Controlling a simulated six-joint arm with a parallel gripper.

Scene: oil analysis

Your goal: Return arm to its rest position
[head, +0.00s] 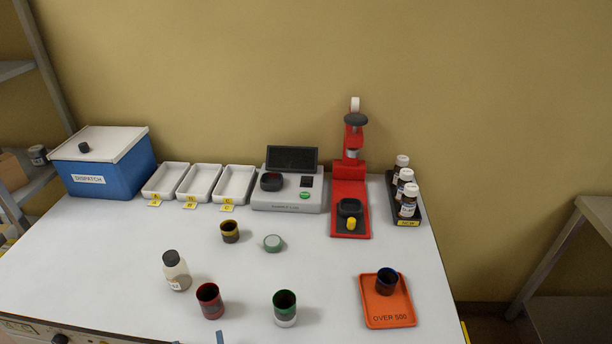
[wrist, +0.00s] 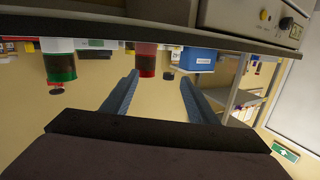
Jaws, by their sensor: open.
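My gripper (wrist: 160,88) shows in the wrist view with its two blue fingers apart and nothing between them. That view is upside down, with the worktable (wrist: 200,35) across its top. A green jar (wrist: 60,65) and a red jar (wrist: 146,62) show beyond the fingers, apart from them. In the head view a small blue-grey piece, perhaps a fingertip, shows at the bottom edge. The rest of my arm is out of that view.
On the table (head: 110,260) stand the red jar (head: 210,301), green jar (head: 285,308), white bottle (head: 176,271), yellow-banded jar (head: 230,231) and green-rimmed lid (head: 273,243). An orange tray (head: 388,314) holds a blue jar (head: 387,281). White trays, an analyser (head: 288,203) and a red press (head: 351,175) line the back.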

